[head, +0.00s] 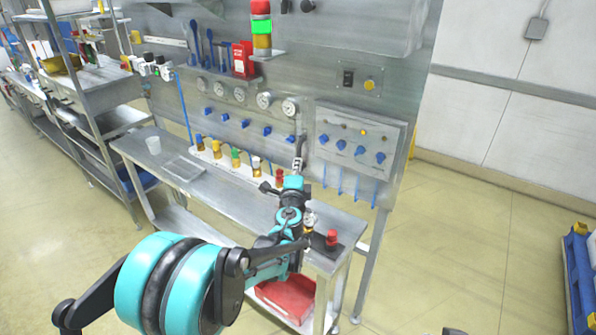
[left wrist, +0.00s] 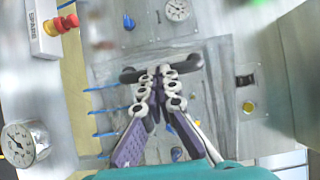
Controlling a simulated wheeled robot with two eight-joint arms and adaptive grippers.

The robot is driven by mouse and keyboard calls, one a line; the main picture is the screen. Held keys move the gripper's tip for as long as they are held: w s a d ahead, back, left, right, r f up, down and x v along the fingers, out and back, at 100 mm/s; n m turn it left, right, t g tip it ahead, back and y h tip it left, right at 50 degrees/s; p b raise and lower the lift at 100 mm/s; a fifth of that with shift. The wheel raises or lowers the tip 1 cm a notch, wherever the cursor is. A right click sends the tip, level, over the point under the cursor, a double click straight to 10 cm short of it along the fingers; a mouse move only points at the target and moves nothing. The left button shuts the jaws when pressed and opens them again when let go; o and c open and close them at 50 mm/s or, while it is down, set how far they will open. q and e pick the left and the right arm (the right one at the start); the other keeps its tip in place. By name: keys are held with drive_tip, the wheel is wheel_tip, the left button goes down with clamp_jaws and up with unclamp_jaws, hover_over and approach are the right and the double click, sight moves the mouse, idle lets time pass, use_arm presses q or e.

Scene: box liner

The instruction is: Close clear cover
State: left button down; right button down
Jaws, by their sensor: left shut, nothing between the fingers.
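A clear cover (head: 393,135) shows as a see-through, glossy square over the panel of blue knobs at the right of the grey wall. In the left wrist view the clear cover (left wrist: 215,75) fills the middle behind my fingers. I cannot tell how far it stands from the panel. My left gripper (head: 299,150) is raised above the bench, just left of the cover in the head view. In the left wrist view my left gripper (left wrist: 161,74) is shut and empty in front of the cover; contact is unclear. My right gripper is not in view.
Gauges (head: 264,100) line the wall. A red bin (head: 288,296) sits underneath.

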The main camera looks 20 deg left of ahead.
use_arm(q)
drive_tip(key=w+a, duration=0.2)
drive_tip(key=w, duration=0.7)
drive_tip(key=shift+w+a, duration=0.2)
drive_tip(key=shift+a, duration=0.05)
drive_tip(key=shift+d, duration=0.1)
drive_tip(key=shift+f, duration=0.1)
